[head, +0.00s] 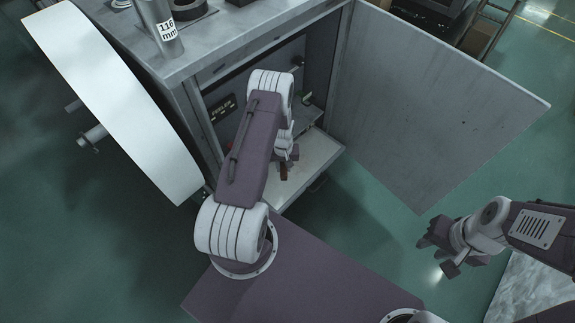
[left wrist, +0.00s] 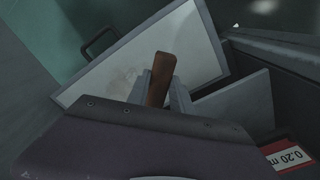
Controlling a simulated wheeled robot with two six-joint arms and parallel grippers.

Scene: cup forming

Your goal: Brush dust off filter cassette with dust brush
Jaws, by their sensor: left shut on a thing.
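The filter cassette, a pale panel in a grey frame, slopes across the left wrist view (left wrist: 203,52) with a dark handle at its upper left. Faint brownish dust marks show on its face. In the head view the cassette (head: 318,153) sticks out of the open cabinet. My left gripper (left wrist: 160,92) is shut on the brown handle of the dust brush (left wrist: 161,72), over the cassette. The brush's bristles are hidden; its handle also shows in the head view (head: 284,172). My right gripper (head: 437,251) is open and empty, away from the cabinet at the right.
The cabinet door (head: 440,105) stands wide open to the right. A large white roll (head: 115,100) is at the cabinet's left. A red-and-white label (left wrist: 288,158) shows at lower right in the wrist view.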

